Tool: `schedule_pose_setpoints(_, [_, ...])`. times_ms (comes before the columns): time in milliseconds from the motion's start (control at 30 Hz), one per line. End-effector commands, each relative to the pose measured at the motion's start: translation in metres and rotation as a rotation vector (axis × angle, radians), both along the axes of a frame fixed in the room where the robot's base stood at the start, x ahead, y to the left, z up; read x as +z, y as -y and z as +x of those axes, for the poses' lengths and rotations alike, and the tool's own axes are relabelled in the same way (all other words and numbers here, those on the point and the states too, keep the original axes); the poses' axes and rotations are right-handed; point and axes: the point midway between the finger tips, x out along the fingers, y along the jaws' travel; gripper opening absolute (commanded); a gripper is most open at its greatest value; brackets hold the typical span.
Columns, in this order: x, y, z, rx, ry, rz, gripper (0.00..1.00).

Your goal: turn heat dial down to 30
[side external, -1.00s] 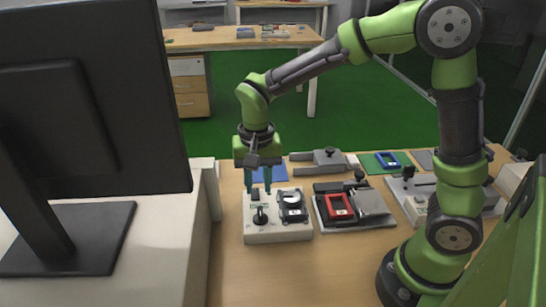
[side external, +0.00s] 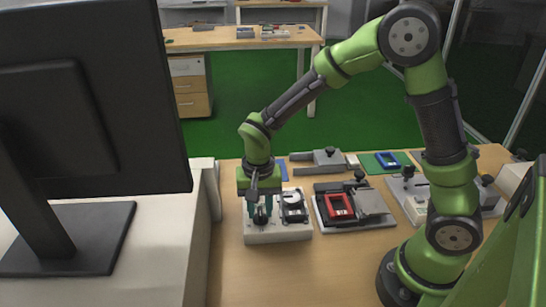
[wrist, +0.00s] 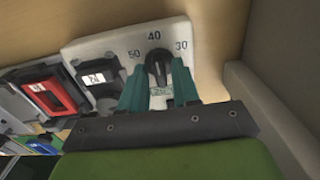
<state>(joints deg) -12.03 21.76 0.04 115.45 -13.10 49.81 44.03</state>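The heat dial (wrist: 157,68) is a black knob on a white box (side external: 280,238). The wrist view shows the marks 50, 40 and 30 around it, and its narrow end points near 40. My gripper (wrist: 158,66) is over the box with its two teal fingers on either side of the knob. The fingers look open, with small gaps to the knob. In the side view my gripper (side external: 260,216) points down at the dial, and its fingers partly hide the knob.
A black device (wrist: 98,82) with a small white display sits on the same box beside the dial. A red-framed device (side external: 339,206) stands on a grey fixture to the right. A monitor (side external: 95,100) and a pale wall (side external: 202,225) stand at the left. Bare wood lies in front.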

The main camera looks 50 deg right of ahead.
Motion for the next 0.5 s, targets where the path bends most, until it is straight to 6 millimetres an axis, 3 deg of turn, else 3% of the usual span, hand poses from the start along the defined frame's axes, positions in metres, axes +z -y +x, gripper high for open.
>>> schedule_pose_setpoints(133, [0.0,0.0,-0.0001,0.0,0.0,0.0,0.31])
schedule_pose_setpoints(333, [0.0002,0.0,-0.0001,0.0,0.0,0.0,0.02])
schedule_pose_setpoints(500, [0.0003,-0.0002,-0.0002,-0.036,-0.001,-0.001,0.0])
